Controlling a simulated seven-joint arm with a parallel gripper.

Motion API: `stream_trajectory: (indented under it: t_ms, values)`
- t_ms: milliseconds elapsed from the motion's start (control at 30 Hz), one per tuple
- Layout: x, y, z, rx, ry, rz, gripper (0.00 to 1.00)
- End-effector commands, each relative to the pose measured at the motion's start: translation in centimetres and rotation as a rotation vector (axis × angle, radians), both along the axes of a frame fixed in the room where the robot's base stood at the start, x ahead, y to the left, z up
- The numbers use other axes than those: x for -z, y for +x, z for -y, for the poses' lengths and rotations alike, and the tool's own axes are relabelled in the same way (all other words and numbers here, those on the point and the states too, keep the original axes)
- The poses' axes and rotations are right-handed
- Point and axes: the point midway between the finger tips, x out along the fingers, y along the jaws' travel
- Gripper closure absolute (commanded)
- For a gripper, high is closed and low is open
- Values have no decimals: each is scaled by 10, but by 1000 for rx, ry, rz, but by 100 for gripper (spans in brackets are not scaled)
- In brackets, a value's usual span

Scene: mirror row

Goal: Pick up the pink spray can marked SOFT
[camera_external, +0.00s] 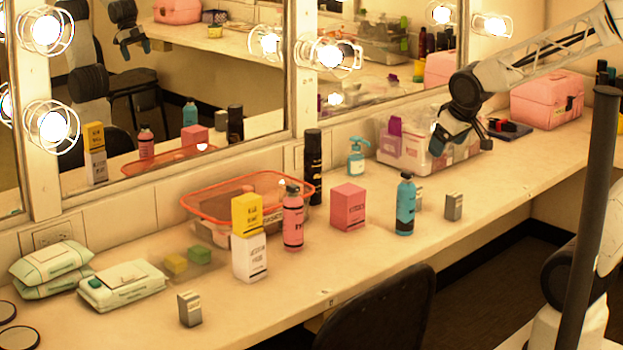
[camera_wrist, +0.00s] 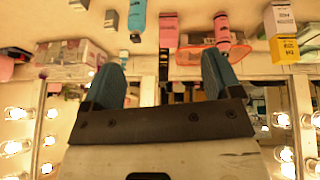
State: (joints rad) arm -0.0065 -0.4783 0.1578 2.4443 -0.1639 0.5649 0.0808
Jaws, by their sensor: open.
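The pink spray can (camera_external: 293,222) with a dark cap stands upright on the counter in the external view, between the yellow-and-white box stack and the pink box. Its lettering is too small to read. In the wrist view, which looks upside down, the pink can (camera_wrist: 223,28) is at the upper right, beyond my fingertips. My gripper (camera_external: 462,143) is raised in front of the white bin at the right, well away from the can. In the wrist view my gripper (camera_wrist: 162,68) has its two blue fingers wide apart with nothing held between them.
A yellow box (camera_external: 246,215) sits on a white box (camera_external: 250,258) left of the can. An orange-rimmed container (camera_external: 215,222) and black can (camera_external: 313,168) stand behind. A pink box (camera_external: 348,207) and blue bottle (camera_external: 405,207) stand right. The counter's front strip is mostly clear.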

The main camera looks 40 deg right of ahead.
Motion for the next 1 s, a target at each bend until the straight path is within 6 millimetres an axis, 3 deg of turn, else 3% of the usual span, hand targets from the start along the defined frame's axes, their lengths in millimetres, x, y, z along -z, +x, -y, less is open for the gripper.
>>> stream_trajectory:
  t_ms: [100,500,800,1000]
  values:
    - [12,37,-2,-30,-17,61,16]
    - [54,145,-22,-168,-23,274,16]
    - [96,209,-52,-301,28,419,16]
    - [129,242,-77,-394,94,504,16]
